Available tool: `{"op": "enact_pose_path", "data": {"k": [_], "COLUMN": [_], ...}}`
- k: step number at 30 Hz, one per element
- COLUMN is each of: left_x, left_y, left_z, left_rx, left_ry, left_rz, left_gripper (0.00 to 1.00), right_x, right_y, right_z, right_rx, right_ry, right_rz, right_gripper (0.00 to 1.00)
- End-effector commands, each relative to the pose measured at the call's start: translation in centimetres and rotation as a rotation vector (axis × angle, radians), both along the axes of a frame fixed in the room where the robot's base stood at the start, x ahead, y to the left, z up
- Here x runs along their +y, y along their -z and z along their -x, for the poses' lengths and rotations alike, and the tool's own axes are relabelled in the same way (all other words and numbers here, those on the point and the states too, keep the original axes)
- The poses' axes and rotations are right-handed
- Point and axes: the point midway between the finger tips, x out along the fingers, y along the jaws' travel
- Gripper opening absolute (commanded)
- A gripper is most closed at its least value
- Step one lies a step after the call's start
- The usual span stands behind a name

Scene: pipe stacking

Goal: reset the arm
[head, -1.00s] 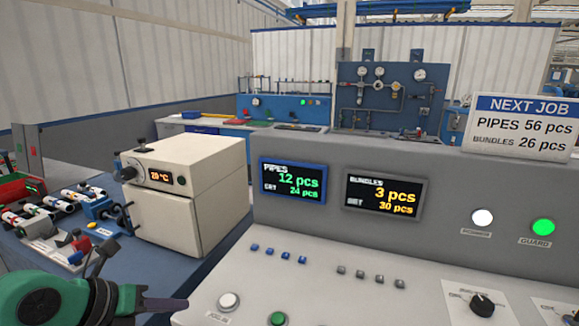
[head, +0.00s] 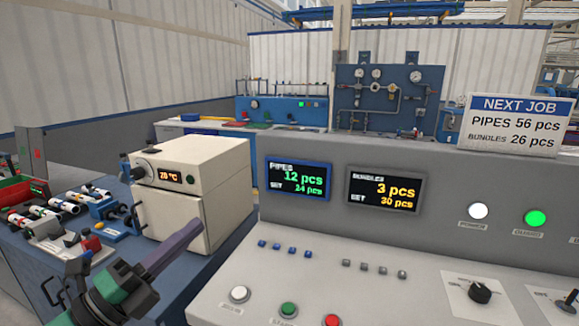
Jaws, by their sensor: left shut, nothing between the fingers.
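My left gripper (head: 178,247) comes in from the lower left. It is dark with a green wrist, and its narrow fingers are shut with nothing between them. They point up and right, in front of the cream box (head: 192,187) as seen from the head. My right gripper is outside the picture. The grey control console (head: 440,245) fills the right side. Its pipes display (head: 299,179) reads 12 pcs, set 24 pcs. Its bundles display (head: 384,190) reads 3 pcs, set 30 pcs.
A white button (head: 239,293), a green button (head: 288,309) and a red button (head: 332,321) sit on the console's near slope. A dark knob (head: 480,292) is at right. A blue bench (head: 35,258) with small parts stands at left. A sign (head: 515,120) reads NEXT JOB.

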Motion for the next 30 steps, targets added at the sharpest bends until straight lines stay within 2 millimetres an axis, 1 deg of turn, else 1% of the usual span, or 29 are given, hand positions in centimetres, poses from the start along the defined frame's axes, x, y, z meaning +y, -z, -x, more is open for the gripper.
{"op": "enact_pose_path", "data": {"k": [1, 2, 3, 4, 5, 6, 7, 8, 9, 10, 11, 12, 14, 15, 17, 18, 20, 21, 23, 25, 26, 27, 29, 30], "left_x": [2.0, 3.7, 6.4, 8.6, 10.6, 13.0, 14.3, 15.3, 16.1, 16.4, 16.3, 16.1, 15.2, 14.5, 13.3, 12.4, 11.0, 10.1, 8.6, 6.9, 6.7, 6.8, 6.7, 6.7], "left_y": [-0.7, -0.9, -0.4, 0.7, 2.3, 5.4, 7.9, 10.6, 14.2, 16.8, 19.3, 22.3, 26.1, 28.3, 30.9, 32.5, 34.5, 35.6, 37.0, 38.3, 39.3, 41.1, 43.6, 45.3], "left_z": [-0.4, -0.9, -1.6, -2.1, -2.5, -2.9, -3.0, -2.9, -2.5, -1.9, -1.3, -0.3, 1.4, 2.7, 4.5, 5.8, 7.8, 9.1, 11.1, 13.5, 13.7, 13.3, 12.9, 12.8], "left_rx": [0.017, 0.038, 0.086, 0.137, 0.198, 0.299, 0.380, 0.465, 0.581, 0.668, 0.754, 0.862, 1.015, 1.110, 1.245, 1.331, 1.452, 1.533, 1.648, 1.785, 1.811, 1.810, 1.814, 1.819], "left_ry": [-0.058, -0.110, -0.191, -0.259, -0.332, -0.431, -0.504, -0.572, -0.657, -0.716, -0.772, -0.834, -0.914, -0.961, -1.018, -1.051, -1.095, -1.122, -1.153, -1.184, -1.196, -1.205, -1.213, -1.220], "left_rz": [0.167, 0.288, 0.453, 0.575, 0.690, 0.831, 0.921, 0.997, 1.081, 1.133, 1.173, 1.214, 1.256, 1.270, 1.282, 1.283, 1.275, 1.266, 1.247, 1.211, 1.200, 1.196, 1.191, 1.187], "left_gripper": [0.00, 0.00, 0.00, 0.00, 0.00, 0.00, 0.00, 0.00, 0.00, 0.00, 0.00, 0.00, 0.00, 0.00, 0.00, 0.00, 0.00, 0.00, 0.00, 0.00, 0.00, 0.00, 0.00, 0.00], "right_x": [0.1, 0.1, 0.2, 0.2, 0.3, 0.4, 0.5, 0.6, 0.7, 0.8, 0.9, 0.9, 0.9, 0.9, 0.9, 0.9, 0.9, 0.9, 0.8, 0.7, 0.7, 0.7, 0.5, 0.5], "right_y": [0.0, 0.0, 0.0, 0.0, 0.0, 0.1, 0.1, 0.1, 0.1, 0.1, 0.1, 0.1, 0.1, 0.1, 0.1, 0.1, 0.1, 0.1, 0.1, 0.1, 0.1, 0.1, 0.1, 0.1], "right_z": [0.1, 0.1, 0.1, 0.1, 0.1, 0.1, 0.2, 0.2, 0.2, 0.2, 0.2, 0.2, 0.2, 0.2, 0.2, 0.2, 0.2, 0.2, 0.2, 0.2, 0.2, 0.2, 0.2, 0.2], "right_rx": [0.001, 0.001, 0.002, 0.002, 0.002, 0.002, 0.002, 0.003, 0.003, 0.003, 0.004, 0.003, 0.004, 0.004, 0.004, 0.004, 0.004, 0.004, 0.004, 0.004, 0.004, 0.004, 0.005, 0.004], "right_ry": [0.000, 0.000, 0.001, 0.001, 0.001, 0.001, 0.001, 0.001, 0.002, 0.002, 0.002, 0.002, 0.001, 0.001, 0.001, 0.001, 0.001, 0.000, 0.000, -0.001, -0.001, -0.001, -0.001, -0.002], "right_rz": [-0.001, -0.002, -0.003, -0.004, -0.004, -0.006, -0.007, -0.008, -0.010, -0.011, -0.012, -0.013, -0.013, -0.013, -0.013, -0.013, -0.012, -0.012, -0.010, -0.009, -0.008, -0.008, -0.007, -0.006], "right_gripper": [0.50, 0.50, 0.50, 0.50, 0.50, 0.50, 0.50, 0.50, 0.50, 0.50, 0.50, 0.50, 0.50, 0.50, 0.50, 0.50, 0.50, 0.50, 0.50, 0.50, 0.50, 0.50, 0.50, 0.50]}}
